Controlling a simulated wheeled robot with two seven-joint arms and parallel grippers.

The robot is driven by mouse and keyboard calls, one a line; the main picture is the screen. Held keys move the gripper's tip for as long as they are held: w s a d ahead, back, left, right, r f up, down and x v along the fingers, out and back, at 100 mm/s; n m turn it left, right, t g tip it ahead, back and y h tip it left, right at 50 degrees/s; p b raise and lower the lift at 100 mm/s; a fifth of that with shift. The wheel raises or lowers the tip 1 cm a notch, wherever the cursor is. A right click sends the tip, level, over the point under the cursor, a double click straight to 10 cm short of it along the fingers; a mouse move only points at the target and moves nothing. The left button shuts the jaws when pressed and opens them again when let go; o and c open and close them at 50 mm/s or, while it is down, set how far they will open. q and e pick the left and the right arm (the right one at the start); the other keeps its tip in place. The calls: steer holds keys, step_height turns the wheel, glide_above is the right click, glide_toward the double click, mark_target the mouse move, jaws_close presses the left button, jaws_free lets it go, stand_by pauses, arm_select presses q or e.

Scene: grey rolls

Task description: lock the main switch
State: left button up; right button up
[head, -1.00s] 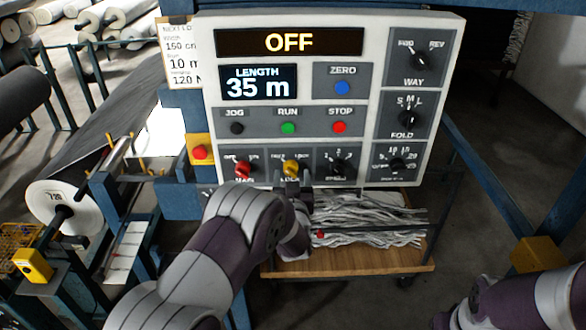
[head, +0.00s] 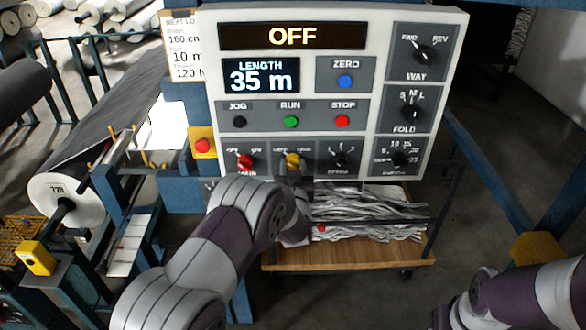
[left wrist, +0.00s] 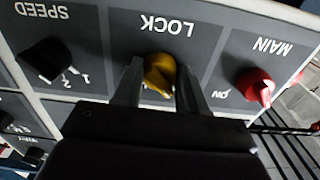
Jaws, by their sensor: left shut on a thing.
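The yellow LOCK knob (head: 293,160) is in the bottom row of the control panel (head: 463,60), with the red MAIN knob (head: 246,162) to its left. My left gripper (head: 294,172) is at the LOCK knob, shut on it. In the left wrist view the panel is upside down; the left gripper's fingers (left wrist: 160,88) stand on both sides of the yellow knob (left wrist: 159,70). The red MAIN knob (left wrist: 256,86) is apart to the right there. The panel display (head: 292,36) reads OFF. My right arm shows at the lower right, its gripper out of view.
The black SPEED knob (head: 340,160) sits right of LOCK. JOG, RUN and STOP buttons (head: 342,121) are above. A wooden cart (head: 350,258) with grey strands stands below the panel. A large roll (head: 70,195) is at the left.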

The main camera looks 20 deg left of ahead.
arm_select(q)
steer(key=m+b, duration=0.1)
steer(key=m, duration=0.2)
steer(key=shift+f, duration=0.1)
steer(key=m+b, duration=0.1)
steer(key=m, duration=0.8)
steer(key=shift+a+m, duration=0.1)
steer(key=shift+m, duration=0.2)
steer(key=m, duration=0.4)
steer(key=shift+s+m, duration=0.1)
steer(key=shift+m, duration=0.3)
steer(key=o, duration=1)
steer(key=shift+o, duration=0.2)
